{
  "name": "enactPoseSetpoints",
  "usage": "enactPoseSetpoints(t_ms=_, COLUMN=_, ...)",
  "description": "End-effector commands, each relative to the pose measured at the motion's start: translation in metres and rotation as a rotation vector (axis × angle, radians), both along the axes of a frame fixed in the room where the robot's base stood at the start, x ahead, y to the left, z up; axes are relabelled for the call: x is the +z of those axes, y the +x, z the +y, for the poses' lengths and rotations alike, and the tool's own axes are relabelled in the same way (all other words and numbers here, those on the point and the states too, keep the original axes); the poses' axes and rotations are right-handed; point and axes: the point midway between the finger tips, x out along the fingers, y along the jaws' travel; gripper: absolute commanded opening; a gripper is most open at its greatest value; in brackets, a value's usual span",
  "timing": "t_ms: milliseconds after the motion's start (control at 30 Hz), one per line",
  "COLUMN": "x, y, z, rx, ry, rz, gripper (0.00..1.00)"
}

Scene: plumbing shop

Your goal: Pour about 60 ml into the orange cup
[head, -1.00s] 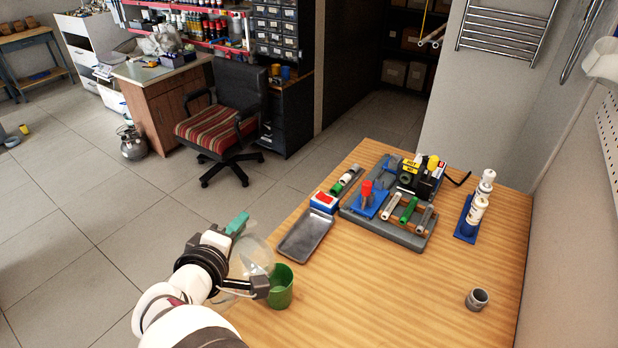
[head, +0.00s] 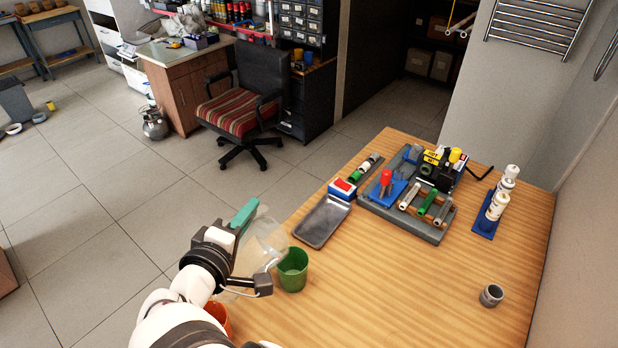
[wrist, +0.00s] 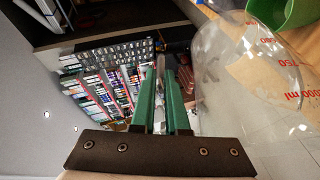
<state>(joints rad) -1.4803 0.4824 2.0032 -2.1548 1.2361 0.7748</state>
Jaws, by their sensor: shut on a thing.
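My gripper (head: 245,215), with teal fingers, is shut on a clear jug (head: 268,243) near the table's left edge. In the wrist view the jug (wrist: 232,75) stands to the right of the fingers (wrist: 160,105), with red volume marks on its wall. What I take for its clear handle is between the fingers. I cannot make out liquid or the exact tilt. The orange cup (head: 219,317) is at the bottom of the head view, mostly hidden by my arm. A green cup (head: 292,272) stands just right of the jug; it also shows in the wrist view (wrist: 287,10).
A grey tray (head: 322,222) lies behind the green cup. Farther back are a red, white and blue box (head: 342,189), a grey tool tray (head: 430,232) and white bottles on a blue stand (head: 487,222). A grey pipe fitting (head: 491,295) stands at right. The table's middle is clear.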

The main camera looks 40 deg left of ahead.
Motion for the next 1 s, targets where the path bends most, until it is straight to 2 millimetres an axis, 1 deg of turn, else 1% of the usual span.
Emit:
enactPoseSetpoints(t_ms=367, x=0.001, y=-0.015, z=0.001, rx=0.002, ry=-0.001, rz=-0.064, gripper=0.0)
enactPoseSetpoints(t_ms=1000, x=0.001, y=-0.011, z=0.0, rx=0.002, ry=-0.002, rz=-0.075, gripper=0.0)
